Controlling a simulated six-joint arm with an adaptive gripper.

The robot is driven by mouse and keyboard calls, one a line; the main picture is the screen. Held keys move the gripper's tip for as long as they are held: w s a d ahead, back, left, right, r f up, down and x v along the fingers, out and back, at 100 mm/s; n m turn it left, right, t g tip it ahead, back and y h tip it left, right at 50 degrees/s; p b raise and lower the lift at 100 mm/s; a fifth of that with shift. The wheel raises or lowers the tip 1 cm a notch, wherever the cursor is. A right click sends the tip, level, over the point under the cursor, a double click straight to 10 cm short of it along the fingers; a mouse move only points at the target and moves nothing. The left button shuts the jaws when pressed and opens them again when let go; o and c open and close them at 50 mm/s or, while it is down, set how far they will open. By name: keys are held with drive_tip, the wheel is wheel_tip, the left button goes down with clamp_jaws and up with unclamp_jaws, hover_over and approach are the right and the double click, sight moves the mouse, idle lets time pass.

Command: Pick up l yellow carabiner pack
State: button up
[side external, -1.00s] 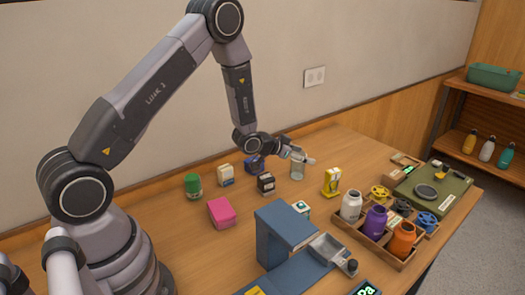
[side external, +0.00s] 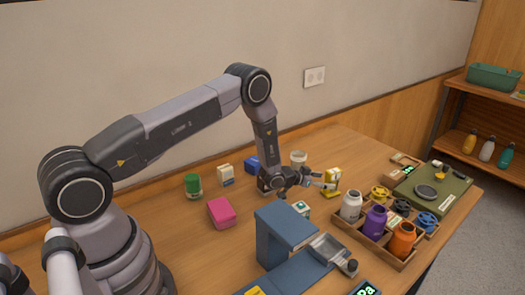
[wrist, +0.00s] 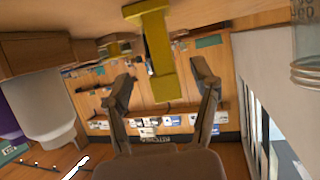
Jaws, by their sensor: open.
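The yellow carabiner pack (side external: 333,179) stands upright on the wooden table, left of the bottle tray in the side view. My gripper (side external: 322,180) is low over the table, just left of the pack, with its fingers pointing toward it. In the wrist view the yellow pack (wrist: 155,48) appears ahead, between the lines of the two spread fingers of my gripper (wrist: 162,85). The gripper is open and empty. Whether a finger touches the pack cannot be told.
A wooden tray (side external: 343,223) holds white, purple and orange bottles and several spools, right of the pack. A clear jar (side external: 298,158) stands behind the gripper. A blue stand (side external: 275,240) is in front. A pink box (side external: 222,212) lies left.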

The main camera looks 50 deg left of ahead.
sight(327, 181)
drive_tip(key=x, duration=0.4)
drive_tip(key=shift+w+f, duration=0.15)
drive_tip(key=shift+f, duration=0.05)
clamp_jaws()
